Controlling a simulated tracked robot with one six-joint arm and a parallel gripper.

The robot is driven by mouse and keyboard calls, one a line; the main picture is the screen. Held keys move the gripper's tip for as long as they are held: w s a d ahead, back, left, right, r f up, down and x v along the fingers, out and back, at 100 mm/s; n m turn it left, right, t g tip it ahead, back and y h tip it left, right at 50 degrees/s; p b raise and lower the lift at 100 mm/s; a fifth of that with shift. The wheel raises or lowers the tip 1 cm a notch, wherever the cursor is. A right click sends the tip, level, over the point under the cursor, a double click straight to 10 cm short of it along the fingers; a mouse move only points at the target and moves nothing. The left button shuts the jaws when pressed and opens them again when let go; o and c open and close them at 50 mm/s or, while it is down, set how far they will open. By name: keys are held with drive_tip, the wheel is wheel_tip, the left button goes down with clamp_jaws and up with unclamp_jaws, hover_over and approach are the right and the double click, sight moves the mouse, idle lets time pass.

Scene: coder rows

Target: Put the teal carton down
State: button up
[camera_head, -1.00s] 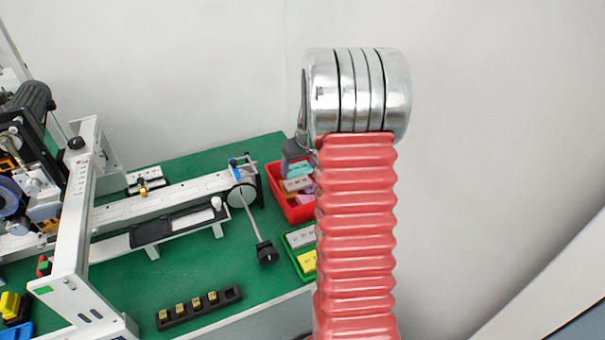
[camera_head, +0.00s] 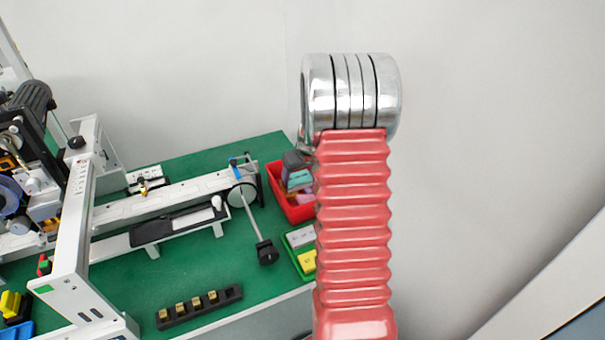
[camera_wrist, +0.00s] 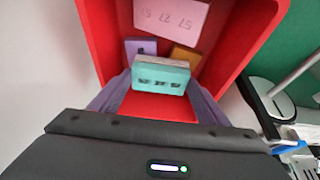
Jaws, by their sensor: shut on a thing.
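The teal carton (camera_wrist: 160,78), with dark marks on its side, is between the two purple fingers of my gripper (camera_wrist: 158,84) in the wrist view. My gripper is shut on it. The carton is over or inside the red bin (camera_wrist: 97,42); I cannot tell whether it touches the floor. In the head view the teal carton (camera_head: 299,180) shows small at the red bin (camera_head: 279,194), below the dark gripper body. My arm hides the bin's right part.
In the bin lie a pink carton (camera_wrist: 172,17), a purple carton (camera_wrist: 140,46) and an orange carton (camera_wrist: 185,58). A green tray (camera_head: 293,262) with a whitish and a yellow carton stands in front. A conveyor (camera_head: 185,195) is to the left. Bare green table shows between.

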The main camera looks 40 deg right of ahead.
drive_tip(key=shift+f, duration=0.2)
drive_tip(key=o, duration=1.1)
drive_tip(key=shift+r, duration=0.4)
drive_tip(key=v, duration=1.2)
drive_tip(key=shift+w+r, duration=0.1)
